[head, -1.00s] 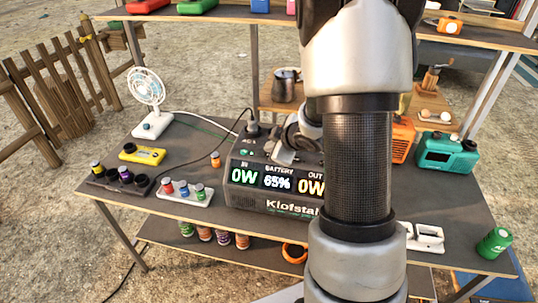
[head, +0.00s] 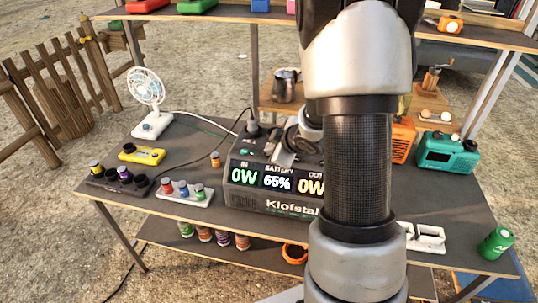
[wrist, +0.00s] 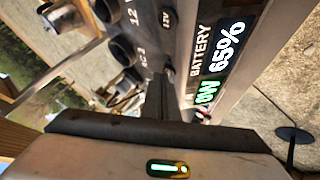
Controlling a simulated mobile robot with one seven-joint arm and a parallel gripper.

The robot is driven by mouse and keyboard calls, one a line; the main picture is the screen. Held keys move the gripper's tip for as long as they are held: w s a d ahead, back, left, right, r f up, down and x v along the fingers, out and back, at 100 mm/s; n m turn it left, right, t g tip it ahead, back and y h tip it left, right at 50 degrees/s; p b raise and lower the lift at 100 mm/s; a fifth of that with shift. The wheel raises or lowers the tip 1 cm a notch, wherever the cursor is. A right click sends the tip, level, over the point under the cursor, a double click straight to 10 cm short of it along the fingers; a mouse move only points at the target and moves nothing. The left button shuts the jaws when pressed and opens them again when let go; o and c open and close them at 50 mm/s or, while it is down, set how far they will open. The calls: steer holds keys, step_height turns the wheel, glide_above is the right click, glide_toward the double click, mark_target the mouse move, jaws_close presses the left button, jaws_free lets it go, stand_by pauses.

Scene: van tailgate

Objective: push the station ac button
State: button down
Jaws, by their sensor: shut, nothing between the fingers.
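The power station (head: 270,200) stands on the table, its screen reading IN 0W, BATTERY 65% and OUT 0W; its right side is hidden by my arm. In the wrist view, the station's top panel (wrist: 146,45) shows dark round sockets, a button marked 12V (wrist: 168,19) and a small dark round button (wrist: 168,72) near the AC label. My gripper (wrist: 160,82) is shut and empty, its tips right at this small button. I cannot tell whether they touch it. In the head view the fingertips are hard to make out behind the arm.
A teal radio (head: 447,155) and a green can (head: 496,243) are at right. A shelf (head: 225,14) runs above the table's back.

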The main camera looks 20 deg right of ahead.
steer(key=shift+f, duration=0.2)
steer(key=shift+r, duration=0.1)
steer(key=shift+r+p, duration=0.55)
step_height(320, 180, up, 6)
steer(key=p, duration=0.6)
stand_by(1.6)
